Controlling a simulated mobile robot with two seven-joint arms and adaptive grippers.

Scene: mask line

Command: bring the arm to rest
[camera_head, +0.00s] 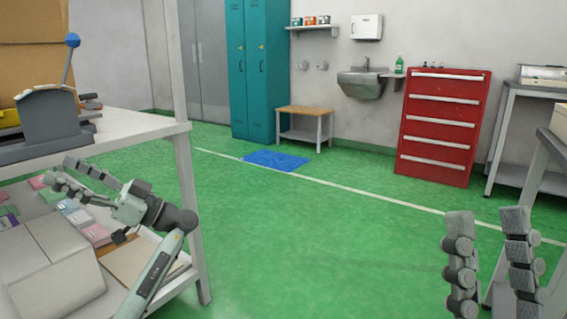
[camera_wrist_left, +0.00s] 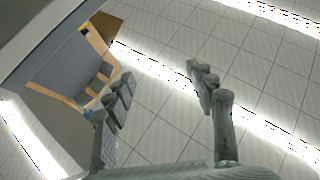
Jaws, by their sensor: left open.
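My left arm (camera_head: 158,270) comes in from the lower left, beside the workbench. My left gripper (camera_head: 62,172) is open, its two fingers apart and pointing left at the bench's front side, below the grey lever device. In the left wrist view the gripper (camera_wrist_left: 160,74) shows nothing between its fingers, with the ceiling behind. My right gripper (camera_head: 488,216) stands at the lower right with its fingers upright, apart and empty; the rest of that arm is out of view.
The workbench (camera_head: 135,124) carries a grey lever device (camera_head: 50,115); its lower shelf holds boxes and colored packets. A grey table (camera_head: 545,180) stands at the right. A red drawer cabinet (camera_head: 440,125) and blue mat (camera_head: 275,160) are farther back. Green floor is clear between.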

